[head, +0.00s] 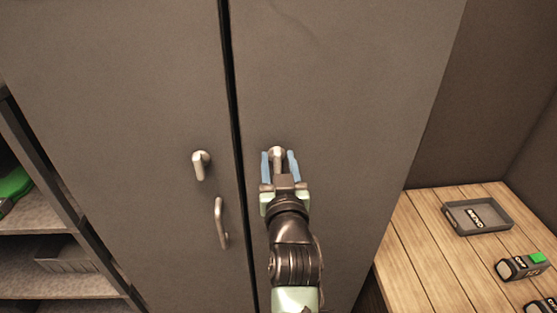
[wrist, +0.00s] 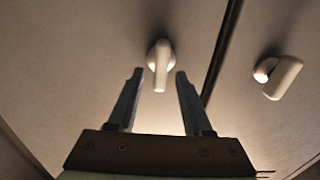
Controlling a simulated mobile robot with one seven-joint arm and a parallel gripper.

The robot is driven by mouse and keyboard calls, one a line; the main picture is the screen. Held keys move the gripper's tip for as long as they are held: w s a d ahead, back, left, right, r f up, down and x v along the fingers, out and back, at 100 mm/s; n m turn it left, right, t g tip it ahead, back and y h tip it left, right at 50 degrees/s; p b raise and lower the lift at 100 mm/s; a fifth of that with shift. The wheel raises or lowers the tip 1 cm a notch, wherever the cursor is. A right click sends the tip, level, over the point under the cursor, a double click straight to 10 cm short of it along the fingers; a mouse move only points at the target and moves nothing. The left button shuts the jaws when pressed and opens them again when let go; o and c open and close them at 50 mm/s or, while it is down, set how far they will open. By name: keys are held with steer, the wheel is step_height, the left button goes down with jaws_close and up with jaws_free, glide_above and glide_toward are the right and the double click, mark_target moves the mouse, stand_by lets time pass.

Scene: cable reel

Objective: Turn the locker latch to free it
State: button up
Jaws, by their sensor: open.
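A grey locker (head: 330,80) has two doors with a dark gap between them. A pale metal latch (head: 277,153) on the right door shows between the fingertips of my gripper (head: 279,160). In the wrist view this latch (wrist: 160,66) points toward my gripper (wrist: 159,74), with a gap to each finger. My gripper is open, and its blue fingers stand on either side of the latch's end. A second latch (head: 200,165) is on the left door, hanging down; it also shows at the right of the wrist view (wrist: 279,78).
A curved pull handle (head: 221,222) sits below the left door's latch. A wooden bench (head: 420,225) at the right holds a dark tray (head: 478,216) and a device with a green part (head: 522,267). Shelves (head: 50,268) stand at the left.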

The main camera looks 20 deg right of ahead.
jaws_close()
steer(key=shift+m, duration=0.4)
steer(key=m, duration=0.3)
steer(key=shift+d+m, duration=0.25)
steer(key=shift+m, duration=0.05)
steer(key=m, duration=0.3)
steer(key=m+p, duration=0.1)
steer(key=m, duration=0.2)
steer(key=d+f+m+p, duration=0.1)
steer(key=m, duration=0.3)
steer(key=shift+s, duration=0.2)
steer(key=shift+f+m+p, duration=0.25)
steer(key=shift+m+p, duration=0.6)
steer(key=shift+m, duration=0.95)
